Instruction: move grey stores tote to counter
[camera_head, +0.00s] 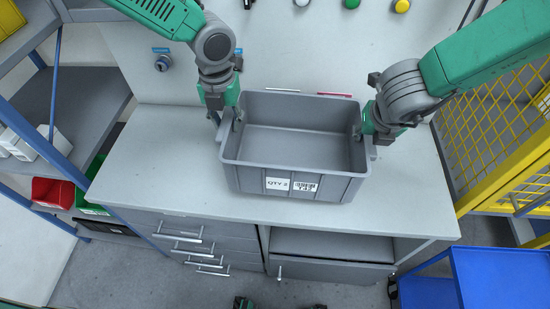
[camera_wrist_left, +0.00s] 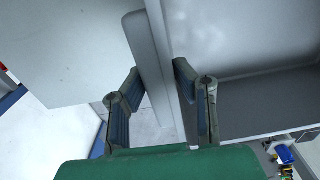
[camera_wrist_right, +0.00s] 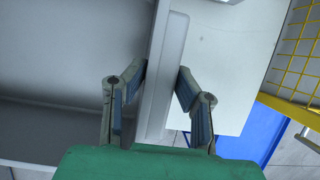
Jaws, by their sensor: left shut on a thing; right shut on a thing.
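The grey stores tote (camera_head: 293,186) is an open, empty bin with white labels on its front, one reading QTY. In the head view it is over the middle of the pale counter (camera_head: 150,165); I cannot tell whether it touches the surface. My left gripper (camera_head: 232,118) is shut on the tote's left wall. In the left wrist view the fingers (camera_wrist_left: 156,100) straddle the tote's rim (camera_wrist_left: 160,60). My right gripper (camera_head: 366,130) is shut on the right wall. In the right wrist view the fingers (camera_wrist_right: 160,95) straddle that rim (camera_wrist_right: 168,60).
Drawers (camera_head: 200,243) are under the counter at left. A shelf rack with red (camera_head: 52,193) and green bins stands at left. A yellow mesh cage (camera_head: 490,130) and a blue cart (camera_head: 500,278) are at right. Counter to the tote's left and right is clear.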

